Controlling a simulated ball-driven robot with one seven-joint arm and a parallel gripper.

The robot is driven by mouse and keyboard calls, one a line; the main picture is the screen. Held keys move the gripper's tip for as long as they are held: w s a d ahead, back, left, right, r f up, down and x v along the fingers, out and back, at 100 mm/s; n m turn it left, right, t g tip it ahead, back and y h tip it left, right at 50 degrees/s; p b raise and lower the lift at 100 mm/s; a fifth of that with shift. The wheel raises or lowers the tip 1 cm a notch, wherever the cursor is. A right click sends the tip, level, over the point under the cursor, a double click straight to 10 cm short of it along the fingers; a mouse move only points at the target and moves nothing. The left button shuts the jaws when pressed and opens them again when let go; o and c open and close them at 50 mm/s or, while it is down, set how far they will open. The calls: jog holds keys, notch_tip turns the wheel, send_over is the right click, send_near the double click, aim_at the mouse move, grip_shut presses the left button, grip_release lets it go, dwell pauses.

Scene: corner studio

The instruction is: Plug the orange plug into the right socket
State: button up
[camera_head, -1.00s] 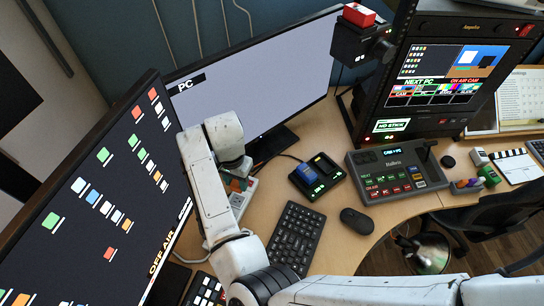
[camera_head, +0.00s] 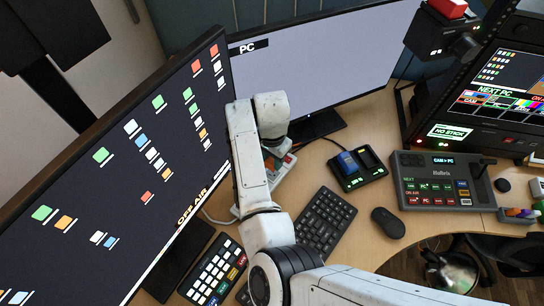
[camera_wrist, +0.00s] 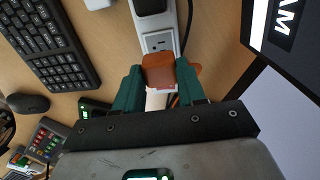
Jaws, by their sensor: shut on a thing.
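In the wrist view, my gripper (camera_wrist: 159,84) has two green fingers closed around an orange plug (camera_wrist: 158,68). A white power strip (camera_wrist: 172,18) runs up from the plug to the top edge. A bare socket (camera_wrist: 158,42) shows on the strip just beyond the plug. A black plug or adapter (camera_wrist: 151,5) sits on the strip above that socket. The orange plug covers the strip below it, and I cannot tell whether it touches the strip. In the head view, the power strip (camera_head: 284,174) is partly hidden by my arm, and the gripper is mostly hidden.
A black keyboard (camera_head: 324,222), a mouse (camera_head: 388,223), a battery charger (camera_head: 357,168) and a switcher panel (camera_head: 442,182) stand right of the arm. A large monitor (camera_head: 130,170) is close on the left. Another monitor (camera_head: 322,62) stands behind the strip.

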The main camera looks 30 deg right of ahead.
aim_at(272, 161)
jog(key=shift+f+b, duration=1.6)
jog(key=shift+f, duration=0.35)
jog(key=shift+p, duration=0.85)
dwell(0.5)
jog(key=shift+f+b, duration=0.35)
jog(key=shift+f, duration=0.2)
dwell(0.5)
jog(key=o, duration=1.1)
jog(key=shift+c, duration=0.2)
notch_tip(272, 161, up, 11)
jog(key=shift+f+b, duration=0.15)
jog(key=shift+b, duration=0.2)
